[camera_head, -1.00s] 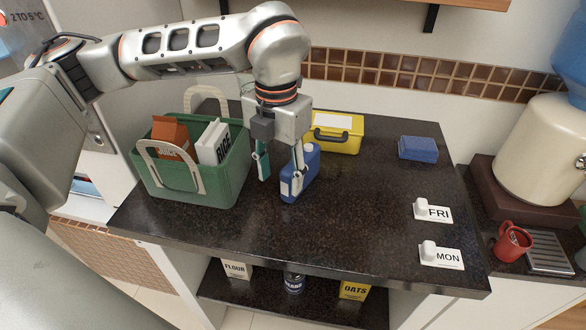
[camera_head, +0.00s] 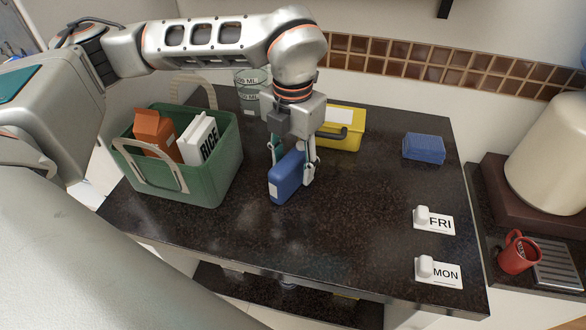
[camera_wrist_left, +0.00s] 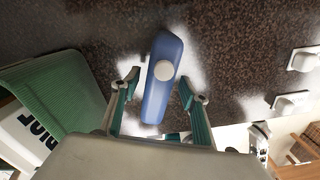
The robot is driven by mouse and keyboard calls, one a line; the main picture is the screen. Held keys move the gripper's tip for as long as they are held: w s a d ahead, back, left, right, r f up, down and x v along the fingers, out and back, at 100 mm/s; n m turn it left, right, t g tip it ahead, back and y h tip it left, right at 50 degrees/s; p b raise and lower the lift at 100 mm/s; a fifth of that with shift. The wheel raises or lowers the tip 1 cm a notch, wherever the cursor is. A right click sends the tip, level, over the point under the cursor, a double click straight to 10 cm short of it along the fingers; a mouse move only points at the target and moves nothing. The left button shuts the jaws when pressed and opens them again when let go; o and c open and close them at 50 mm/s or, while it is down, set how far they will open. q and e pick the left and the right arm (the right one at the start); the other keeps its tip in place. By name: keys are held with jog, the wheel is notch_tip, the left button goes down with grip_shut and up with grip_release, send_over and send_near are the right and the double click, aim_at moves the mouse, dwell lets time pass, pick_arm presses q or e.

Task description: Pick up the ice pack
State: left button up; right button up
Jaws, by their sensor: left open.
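The ice pack (camera_head: 287,177) is a blue upright block with a pale label, standing on the dark counter. The left wrist view shows it (camera_wrist_left: 158,98) from above with a round white cap. My left gripper (camera_head: 293,168) is open, with its fingers on either side of the ice pack. In the left wrist view, the gripper (camera_wrist_left: 160,90) has a gap between each finger and the ice pack. The gripper hides part of the ice pack's top in the head view. My right gripper is not in view.
A green basket (camera_head: 205,185) with a rice box (camera_head: 198,140) and an orange-brown carton (camera_head: 157,133) stands left. A yellow case (camera_head: 343,122) and a glass beaker (camera_head: 250,82) are behind. A blue block (camera_head: 424,148) and FRI (camera_head: 434,222) and MON (camera_head: 438,272) tags lie right.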

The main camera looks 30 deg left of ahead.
aim_at(293, 174)
pick_arm(q)
notch_tip(293, 174, down, 4)
jog(key=shift+w+a+r, duration=0.1)
jog(key=shift+r, duration=0.1)
jog(key=shift+f, duration=0.2)
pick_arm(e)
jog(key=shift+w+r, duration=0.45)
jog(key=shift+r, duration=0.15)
pick_arm(q)
grip_shut()
jog(key=shift+w, duration=0.1)
jog(key=shift+r, duration=0.1)
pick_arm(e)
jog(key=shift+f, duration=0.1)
pick_arm(q)
jog(key=shift+r, duration=0.5)
notch_tip(293, 174, up, 19)
